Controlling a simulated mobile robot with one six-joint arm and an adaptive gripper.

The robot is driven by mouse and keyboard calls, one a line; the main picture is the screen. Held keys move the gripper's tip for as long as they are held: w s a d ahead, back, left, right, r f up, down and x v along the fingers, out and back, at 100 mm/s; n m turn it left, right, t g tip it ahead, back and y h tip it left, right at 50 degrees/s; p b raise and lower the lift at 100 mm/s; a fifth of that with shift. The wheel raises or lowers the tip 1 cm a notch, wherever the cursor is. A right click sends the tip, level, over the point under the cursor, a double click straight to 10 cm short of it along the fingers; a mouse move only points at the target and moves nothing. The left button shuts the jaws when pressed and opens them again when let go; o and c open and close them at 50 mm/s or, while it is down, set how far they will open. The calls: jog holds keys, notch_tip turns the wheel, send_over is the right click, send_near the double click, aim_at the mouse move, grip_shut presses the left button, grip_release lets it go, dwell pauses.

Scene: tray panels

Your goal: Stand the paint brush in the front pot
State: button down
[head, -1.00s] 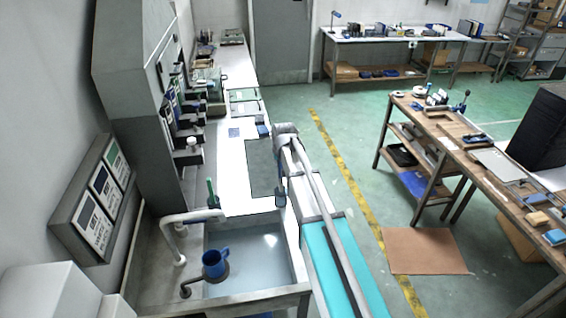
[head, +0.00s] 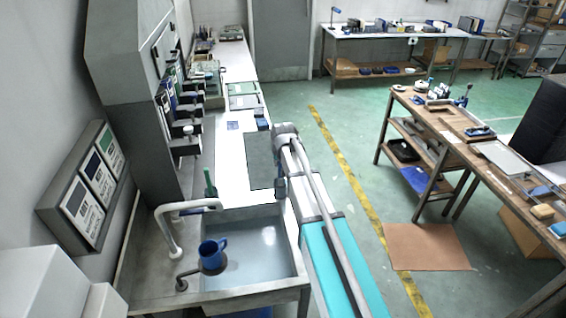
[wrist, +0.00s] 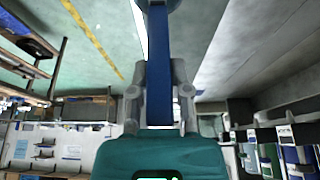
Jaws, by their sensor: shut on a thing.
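My gripper (wrist: 158,105) is shut on a long, flat blue thing, seemingly the paint brush (wrist: 159,62); its far end is dark and cut off by the top of the wrist view. In the head view my gripper (head: 280,188) is small, by the right edge of the white counter, beyond the sink's far right corner. A blue mug-like pot with a handle (head: 211,251) stands in the sink at lower left, well apart from my gripper. I cannot tell whether it is the front pot, and no other pot is clear.
The sink (head: 262,250) has a white curved pipe (head: 185,208) at its left. A green upright thing (head: 209,183) stands behind it. Wall panels (head: 85,185) line the left. A wooden workbench (head: 455,125) stands right. Green floor with a yellow line (head: 345,165) lies between.

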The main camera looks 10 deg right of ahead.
dwell(0.3)
jog(key=shift+c, duration=2.4)
grip_release()
jog(key=s+d+f+g, duration=0.1)
jog(key=s+g, duration=0.3)
jog(key=s, duration=2.6)
jog(key=shift+d+f, duration=0.15)
jog(key=shift+f, duration=0.1)
jog(key=shift+w, duration=0.1)
